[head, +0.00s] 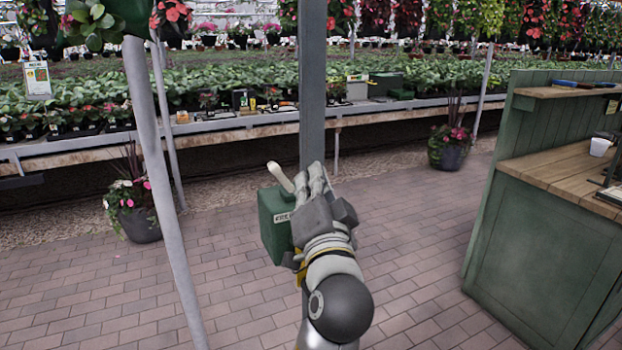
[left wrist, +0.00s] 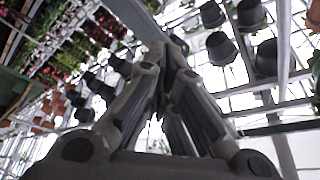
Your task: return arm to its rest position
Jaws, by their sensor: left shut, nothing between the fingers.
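My left gripper (head: 314,172) is in the middle of the head view, at the end of my grey and white arm, pointing up. Its fingers are together and hold nothing. In the left wrist view the fingers meet at the tips (left wrist: 168,50), with hanging pots and the roof behind them. In the head view the gripper overlaps the lower part of a grey post (head: 312,90) and sits just right of a green box (head: 274,215) with a pale lever (head: 280,177). The arm and gripper hide part of the box. I cannot tell whether they touch. My right gripper is not in view.
A green counter (head: 545,250) with a wooden top stands at the right. A long plant bench (head: 80,152) runs across the back. A pale slanted pole (head: 158,180) and a potted plant (head: 140,222) are at the left. The brick floor (head: 430,240) between is clear.

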